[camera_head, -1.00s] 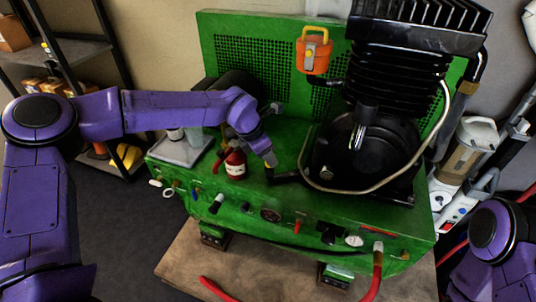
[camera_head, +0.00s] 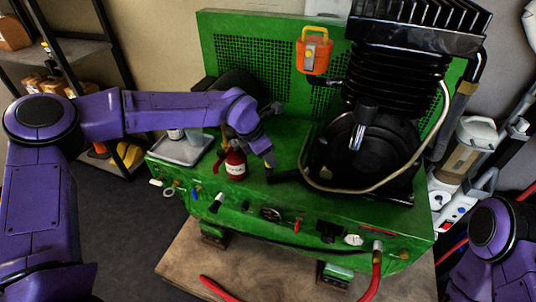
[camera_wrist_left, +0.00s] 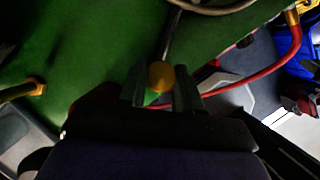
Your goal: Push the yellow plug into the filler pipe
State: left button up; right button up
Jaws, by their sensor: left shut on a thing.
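The yellow plug (camera_wrist_left: 161,75) shows as a round end between the two fingers of my left gripper (camera_wrist_left: 160,92) in the left wrist view. The gripper is shut on it. A dark pipe (camera_wrist_left: 172,38), which looks like the filler pipe, runs just beyond the plug. Whether the plug touches its mouth I cannot tell. In the head view my left gripper (camera_head: 268,165) points down at the left end of the short black pipe (camera_head: 287,176) beside the compressor; the plug is hidden there. My right arm shows at the lower right, but its gripper is out of view.
A red bottle (camera_head: 236,164) stands close left of my left gripper, with a grey tray (camera_head: 182,150) farther left. The black compressor (camera_head: 365,155) and its bent hose are on the right. Knobs and gauges line the green housing's front edge (camera_head: 310,228). An orange box hangs behind.

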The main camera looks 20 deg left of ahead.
pick_arm(q)
jog(key=shift+f, duration=0.4)
jog(key=o, duration=1.1)
jog(key=shift+c, duration=0.2)
jog(key=v, duration=1)
jog(key=shift+r+b, duration=0.25)
jog(key=shift+b, duration=0.15)
jog(key=shift+a, duration=0.1)
